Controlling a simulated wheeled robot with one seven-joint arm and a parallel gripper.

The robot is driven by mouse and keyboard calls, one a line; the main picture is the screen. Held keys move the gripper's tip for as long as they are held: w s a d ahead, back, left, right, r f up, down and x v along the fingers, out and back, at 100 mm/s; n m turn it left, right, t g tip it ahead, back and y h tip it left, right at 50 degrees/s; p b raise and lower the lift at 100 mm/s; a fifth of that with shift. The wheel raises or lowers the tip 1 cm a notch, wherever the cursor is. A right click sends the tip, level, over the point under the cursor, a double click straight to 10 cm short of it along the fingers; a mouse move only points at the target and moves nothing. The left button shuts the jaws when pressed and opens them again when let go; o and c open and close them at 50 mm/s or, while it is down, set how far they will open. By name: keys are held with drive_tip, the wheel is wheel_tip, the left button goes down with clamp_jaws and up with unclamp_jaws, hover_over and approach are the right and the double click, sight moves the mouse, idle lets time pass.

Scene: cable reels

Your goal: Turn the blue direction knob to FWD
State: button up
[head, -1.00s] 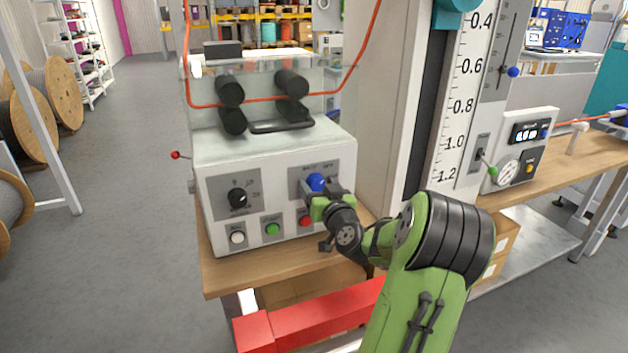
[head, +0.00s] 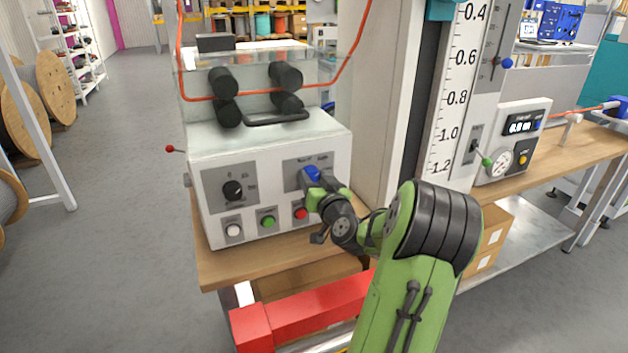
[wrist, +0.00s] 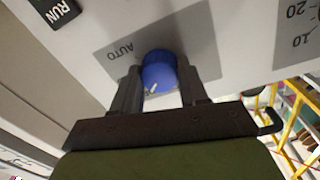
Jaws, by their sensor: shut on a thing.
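The blue knob (head: 311,174) sits on a grey plate on the front of the white machine box (head: 215,160). In the wrist view the blue knob (wrist: 158,72) stands between my two fingers, with a small pale mark on its edge. The word AUTO shows on the plate beside it; other knob labels are hidden or too small to read. My gripper (head: 318,183) is at the knob, and in the wrist view my gripper (wrist: 163,90) is shut on it from both sides.
A black dial (head: 233,190) is left of the knob. White (head: 234,230), green (head: 268,221) and red (head: 301,212) buttons lie below, the red one close to my gripper. A tall scale column (head: 455,100) stands right. An orange cable (head: 235,97) passes the rollers above.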

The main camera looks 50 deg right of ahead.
drive_tip(key=m, duration=0.4)
drive_tip(key=shift+m+p, duration=0.5)
drive_tip(key=shift+m, duration=1.1)
drive_tip(key=o, duration=1.1)
drive_tip(key=shift+c, duration=0.2)
drive_tip(key=b+v, duration=0.4)
drive_tip(key=v, duration=1.1)
drive_tip(key=shift+s+r+b, duration=0.25)
drive_tip(key=shift+s+b, duration=0.15)
